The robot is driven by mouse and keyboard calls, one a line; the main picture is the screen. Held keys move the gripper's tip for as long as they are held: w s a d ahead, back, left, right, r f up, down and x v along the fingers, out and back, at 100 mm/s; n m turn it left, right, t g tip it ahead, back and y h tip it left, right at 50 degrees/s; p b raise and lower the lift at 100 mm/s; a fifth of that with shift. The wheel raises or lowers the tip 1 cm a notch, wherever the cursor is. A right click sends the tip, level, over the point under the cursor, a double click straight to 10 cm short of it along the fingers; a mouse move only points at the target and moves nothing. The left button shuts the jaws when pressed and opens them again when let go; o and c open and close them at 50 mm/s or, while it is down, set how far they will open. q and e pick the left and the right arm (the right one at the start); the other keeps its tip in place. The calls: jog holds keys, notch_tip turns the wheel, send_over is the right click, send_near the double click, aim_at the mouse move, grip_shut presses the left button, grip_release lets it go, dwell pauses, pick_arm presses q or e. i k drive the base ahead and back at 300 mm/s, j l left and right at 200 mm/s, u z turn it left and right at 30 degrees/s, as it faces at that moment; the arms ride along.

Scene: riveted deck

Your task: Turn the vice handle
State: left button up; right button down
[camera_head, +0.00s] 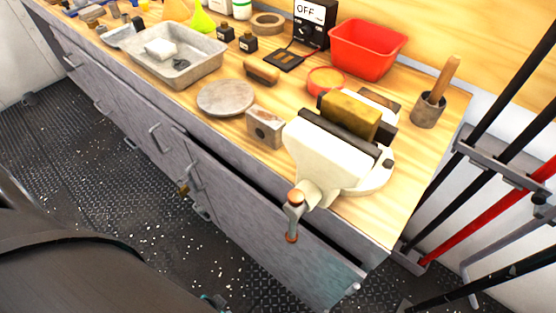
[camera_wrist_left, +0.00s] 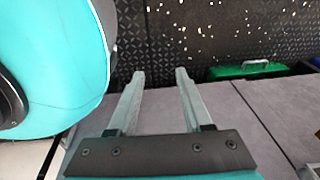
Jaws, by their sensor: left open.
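A white vice (camera_head: 325,157) is mounted at the front right corner of the wooden workbench (camera_head: 375,215). A yellowish block (camera_head: 350,114) sits at its dark jaws. The vice handle (camera_head: 294,216) is a short bar with orange-brown ends, hanging close to upright at the front of the vice, past the bench edge. In the left wrist view my left gripper (camera_wrist_left: 158,78) is open, with nothing between its fingers. It points over grey cabinet fronts and the dark floor. The vice does not show there. Neither gripper is visible in the head view.
A red bin (camera_head: 367,48), a pot with a wooden-handled tool (camera_head: 430,108), a grey disc (camera_head: 226,98) and a metal tray (camera_head: 172,58) stand on the bench. A drawer (camera_head: 275,215) below the vice looks partly open. Long bars (camera_head: 490,130) stand at the right. The wrist view shows a green object (camera_wrist_left: 245,69).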

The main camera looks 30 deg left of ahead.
aim_at(299, 213)
jog(key=u, duration=0.75)
